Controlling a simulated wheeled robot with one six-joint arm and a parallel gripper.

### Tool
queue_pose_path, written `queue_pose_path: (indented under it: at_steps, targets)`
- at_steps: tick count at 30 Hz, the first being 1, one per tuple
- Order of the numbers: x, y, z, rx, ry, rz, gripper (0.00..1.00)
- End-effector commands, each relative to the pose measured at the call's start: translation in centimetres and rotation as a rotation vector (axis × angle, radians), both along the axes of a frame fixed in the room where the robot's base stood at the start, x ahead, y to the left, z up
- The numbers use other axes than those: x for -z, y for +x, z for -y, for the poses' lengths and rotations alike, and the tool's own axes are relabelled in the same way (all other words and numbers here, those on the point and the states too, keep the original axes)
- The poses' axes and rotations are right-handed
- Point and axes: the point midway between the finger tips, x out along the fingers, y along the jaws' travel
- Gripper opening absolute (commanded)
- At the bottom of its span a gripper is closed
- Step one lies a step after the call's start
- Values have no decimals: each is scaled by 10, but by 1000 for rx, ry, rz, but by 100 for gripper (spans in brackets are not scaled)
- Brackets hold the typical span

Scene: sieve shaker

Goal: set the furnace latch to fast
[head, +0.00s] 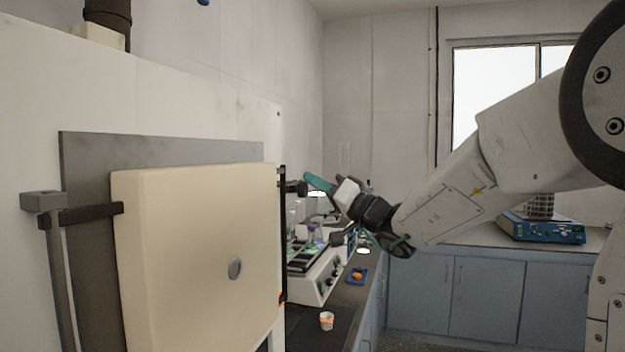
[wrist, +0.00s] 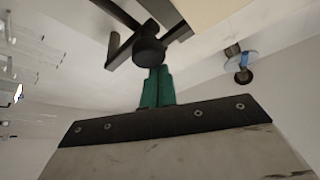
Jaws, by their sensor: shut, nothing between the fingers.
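The cream furnace door (head: 200,245) stands shut-looking on the left in the head view, with a round grey knob on its face. The dark furnace latch (head: 293,187) is at the door's right edge. In the wrist view its round black knob (wrist: 149,47) and dark bars show just beyond my fingers. My gripper (head: 312,180) has teal fingers, closed together and empty. They also show in the wrist view (wrist: 157,82), pointing at the knob. The fingertips overlap the knob's lower edge in that view; I cannot tell whether they touch. No latch setting label is readable.
Below my gripper is a dark counter with a white bench device (head: 318,275) and a small white-orange cup (head: 327,320). A blue device (head: 543,228) carrying a sieve stack stands on the far counter. The back wall has a window (head: 495,85).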

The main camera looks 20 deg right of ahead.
Motion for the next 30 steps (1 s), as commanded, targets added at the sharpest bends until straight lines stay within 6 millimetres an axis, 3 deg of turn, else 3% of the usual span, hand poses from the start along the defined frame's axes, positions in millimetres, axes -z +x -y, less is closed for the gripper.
queue_pose_path:
  at_steps: [18,30]
  targets:
    - [4,-2,1,-1,-1,-4,0]
    - [26,-45,37,3,0,-1,0]
